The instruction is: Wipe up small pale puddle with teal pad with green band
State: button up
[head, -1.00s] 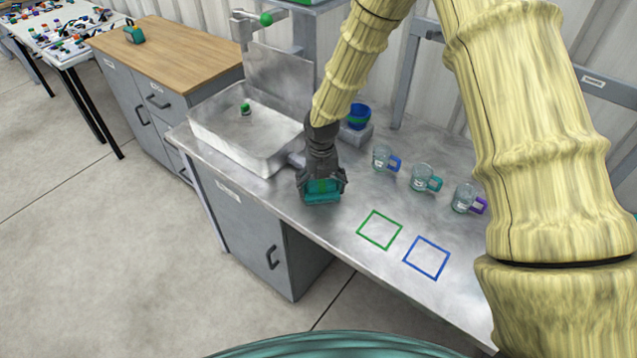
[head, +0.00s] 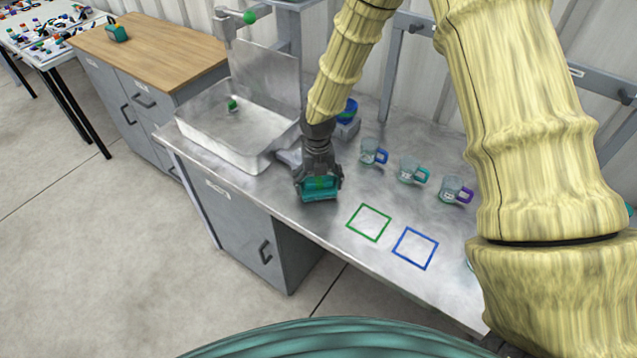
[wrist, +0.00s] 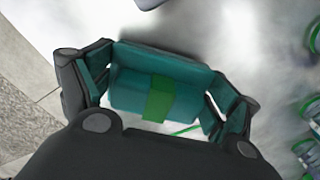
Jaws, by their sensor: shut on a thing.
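My gripper (head: 319,186) is shut on the teal pad (head: 318,194), low over the steel counter near its front edge. In the wrist view the pad (wrist: 200,78) lies between the two fingers, and its green band (wrist: 158,98) runs across its middle. I cannot tell whether the pad touches the counter. I cannot make out the small pale puddle; glare on the steel and the gripper could hide it.
A steel sink (head: 230,145) with a small green-topped item is at the left. Glass mugs with blue (head: 372,152), teal (head: 412,170) and purple (head: 455,190) handles stand at the right. Green (head: 369,222) and blue (head: 415,248) outlined squares are empty. A blue bowl (head: 349,110) is behind my gripper.

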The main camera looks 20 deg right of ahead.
jog(key=shift+r+p, duration=1.5)
jog(key=shift+r, duration=0.85)
jog(key=shift+r+p, duration=1.5)
